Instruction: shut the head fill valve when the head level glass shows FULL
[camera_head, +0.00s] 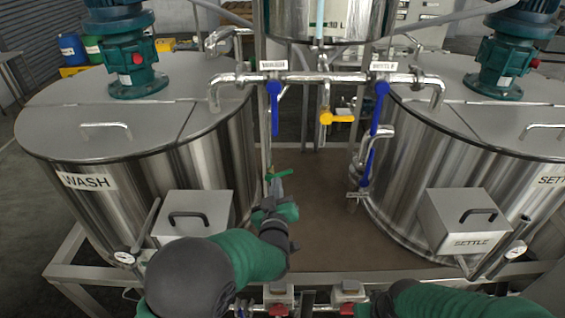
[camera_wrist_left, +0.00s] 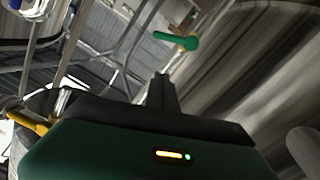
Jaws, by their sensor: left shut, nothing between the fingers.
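A green lever handle (camera_head: 279,174) sits on a thin vertical pipe between the two big tanks; I cannot read any label on it. It also shows in the left wrist view (camera_wrist_left: 177,41), beyond the fingers. My left gripper (camera_head: 268,198) is just below it, shut and empty, apart from the handle in the wrist view (camera_wrist_left: 162,88). The head tank (camera_head: 350,18) is at the top centre, cut off by the picture edge. A narrow pale-blue upright strip (camera_head: 320,14), perhaps the level glass, shows beside a "10 L" mark. Any FULL mark is out of view. My right gripper is not in view.
The WASH tank (camera_head: 130,175) stands left, the SETTLE tank (camera_head: 500,120) right. Red valve handles (camera_head: 278,309) are at the front edge. The brown deck (camera_head: 320,215) between is mostly clear.

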